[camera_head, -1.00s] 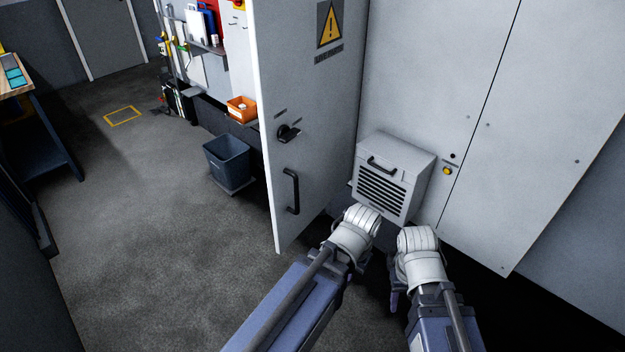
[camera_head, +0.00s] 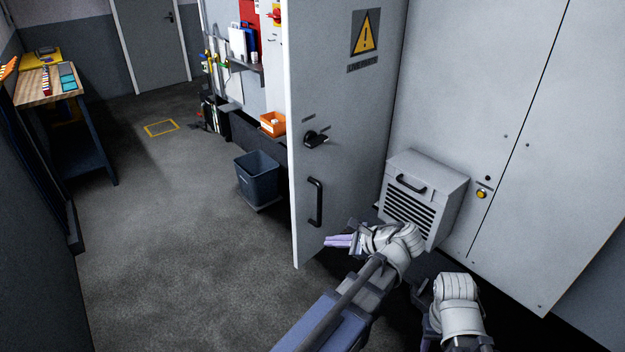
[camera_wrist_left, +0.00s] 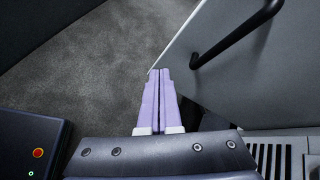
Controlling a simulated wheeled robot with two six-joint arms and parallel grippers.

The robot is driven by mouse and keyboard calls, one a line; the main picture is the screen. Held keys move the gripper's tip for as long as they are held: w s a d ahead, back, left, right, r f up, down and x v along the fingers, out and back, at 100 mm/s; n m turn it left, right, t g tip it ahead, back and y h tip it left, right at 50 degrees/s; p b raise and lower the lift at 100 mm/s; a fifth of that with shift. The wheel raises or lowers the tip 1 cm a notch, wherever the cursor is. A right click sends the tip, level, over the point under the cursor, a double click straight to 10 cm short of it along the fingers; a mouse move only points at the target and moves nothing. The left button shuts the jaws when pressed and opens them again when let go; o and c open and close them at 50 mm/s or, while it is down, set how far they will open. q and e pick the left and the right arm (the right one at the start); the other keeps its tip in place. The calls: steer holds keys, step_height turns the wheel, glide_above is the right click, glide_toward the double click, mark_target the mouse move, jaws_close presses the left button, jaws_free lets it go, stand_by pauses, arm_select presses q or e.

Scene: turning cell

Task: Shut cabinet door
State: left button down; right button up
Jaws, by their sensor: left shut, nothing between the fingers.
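The grey cabinet door (camera_head: 345,120) stands open, jutting out from the cabinet front towards me. It bears a yellow warning sign, a black latch (camera_head: 316,139) and a black bar handle (camera_head: 316,203); the handle also shows in the left wrist view (camera_wrist_left: 235,35). My left gripper (camera_head: 327,241) is shut and empty, its lilac fingers pointing left near the door's lower part. In the left wrist view the fingertips (camera_wrist_left: 159,72) overlap the door's lower edge; I cannot tell whether they touch. My right gripper (camera_head: 424,300) is low at the right, its fingers mostly hidden by its wrist.
A vented grey box (camera_head: 420,195) with a handle juts from the cabinet front (camera_head: 500,120), beside my left wrist. A dark bin (camera_head: 257,178) and an orange tray (camera_head: 273,124) are beyond the door. A workbench (camera_head: 48,85) stands at far left. The floor between is clear.

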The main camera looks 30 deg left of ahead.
mark_target(303, 172)
arm_select(q)
steer(key=w+d+r+m+t+y, duration=0.1)
steer(key=w+d+r+m+y, duration=0.1)
steer(key=r+m+y, duration=0.3)
steer(key=w+d+r+m+t+y, duration=0.1)
steer(key=w+r+m+t+y, duration=0.15)
steer(key=r, duration=0.55)
steer(key=shift+g+h, duration=0.45)
steer(key=shift+g, duration=0.1)
steer(key=x, duration=1.2)
steer(key=shift+s+a+f, duration=0.2)
steer(key=shift+a, duration=0.3)
steer(key=shift+w+a, duration=0.1)
steer(key=shift+a, duration=0.25)
steer(key=shift+a, duration=0.1)
